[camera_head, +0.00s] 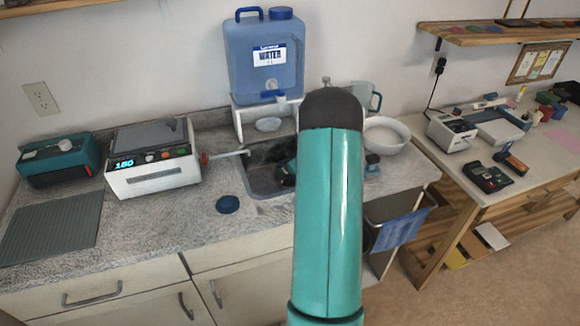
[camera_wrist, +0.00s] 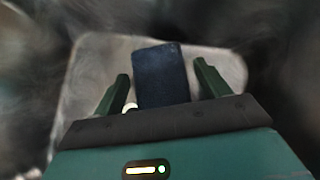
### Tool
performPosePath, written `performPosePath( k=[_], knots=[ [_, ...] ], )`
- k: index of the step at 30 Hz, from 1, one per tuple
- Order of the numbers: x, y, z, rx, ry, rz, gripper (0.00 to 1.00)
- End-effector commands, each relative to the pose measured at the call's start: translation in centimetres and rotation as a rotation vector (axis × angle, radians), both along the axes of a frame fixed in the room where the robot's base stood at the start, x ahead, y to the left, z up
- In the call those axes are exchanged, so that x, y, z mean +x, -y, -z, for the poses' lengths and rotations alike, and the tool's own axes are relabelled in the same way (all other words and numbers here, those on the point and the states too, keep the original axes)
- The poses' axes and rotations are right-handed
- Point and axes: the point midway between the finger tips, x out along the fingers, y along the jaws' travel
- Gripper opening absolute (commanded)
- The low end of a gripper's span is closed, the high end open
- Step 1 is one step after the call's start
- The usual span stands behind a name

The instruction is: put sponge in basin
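The basin (camera_head: 262,182) is a dark metal sink set in the speckled counter; my arm covers much of it in the head view. The wrist view shows a pale grey basin floor (camera_wrist: 222,62) with rounded corners. A dark blue rectangular sponge (camera_wrist: 162,75) appears to lie on that floor. My gripper (camera_wrist: 163,88) is over it, with one green finger on each side. The fingers are apart, with narrow gaps to the sponge. In the head view my gripper shows only as a dark shape in the basin, mostly hidden by my arm.
A blue water jug (camera_head: 264,75) on a white stand is behind the basin. A white bowl (camera_head: 386,136) is to its right. The counter in front is mostly clear.

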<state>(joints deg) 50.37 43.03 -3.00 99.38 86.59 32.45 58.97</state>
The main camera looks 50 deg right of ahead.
Motion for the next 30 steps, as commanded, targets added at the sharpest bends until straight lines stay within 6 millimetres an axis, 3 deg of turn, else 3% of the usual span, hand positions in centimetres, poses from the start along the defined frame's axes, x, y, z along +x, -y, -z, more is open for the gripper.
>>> performPosePath(
  k=[11, 24, 30],
  knots=[
    [-0.6, 0.0, -1.1, 0.000, 0.001, 0.001, 0.75],
    [-6.9, -0.7, -7.4, -0.002, 0.002, 0.002, 0.75],
    [-8.3, -0.9, -8.7, 0.000, 0.001, 0.000, 0.75]
  ],
)
